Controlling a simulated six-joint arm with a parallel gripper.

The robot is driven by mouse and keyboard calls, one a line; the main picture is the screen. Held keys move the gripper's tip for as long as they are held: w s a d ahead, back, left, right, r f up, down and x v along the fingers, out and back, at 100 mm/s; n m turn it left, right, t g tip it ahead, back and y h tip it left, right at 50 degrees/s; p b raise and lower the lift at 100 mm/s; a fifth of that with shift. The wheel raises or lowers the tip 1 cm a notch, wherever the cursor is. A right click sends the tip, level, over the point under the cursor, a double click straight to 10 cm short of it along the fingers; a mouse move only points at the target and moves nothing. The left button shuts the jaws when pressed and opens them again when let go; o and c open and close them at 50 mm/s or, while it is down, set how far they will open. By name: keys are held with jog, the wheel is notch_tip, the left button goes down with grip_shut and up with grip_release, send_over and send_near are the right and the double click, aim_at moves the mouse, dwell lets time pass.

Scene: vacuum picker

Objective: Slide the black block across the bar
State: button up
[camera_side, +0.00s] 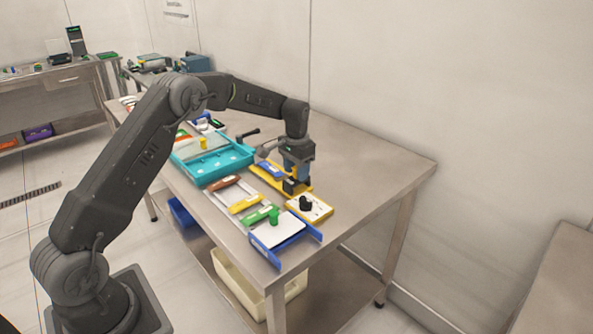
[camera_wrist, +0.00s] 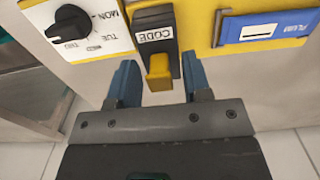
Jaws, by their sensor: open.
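The black block (camera_wrist: 154,22) carries a white CODE label and a yellow tab (camera_wrist: 158,72) in the wrist view. It sits on the yellow bar (camera_wrist: 197,25). In the side view the black block (camera_side: 289,186) is at the near end of the yellow bar (camera_side: 268,181), partly hidden by my gripper. My gripper (camera_wrist: 160,68) is open, its two blue fingers on either side of the yellow tab, with gaps visible on both sides. In the side view my gripper (camera_side: 296,178) reaches down over the block.
A blue label block (camera_wrist: 265,28) is on the bar to the right of the black block. A white dial panel (camera_side: 310,208) stands close by on the near side. A blue-railed board (camera_side: 279,238), coloured strips and a teal tray (camera_side: 205,173) lie to the left. The table's right side is clear.

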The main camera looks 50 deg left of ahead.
jog(key=shift+f, duration=0.2)
grip_shut()
dwell(0.3)
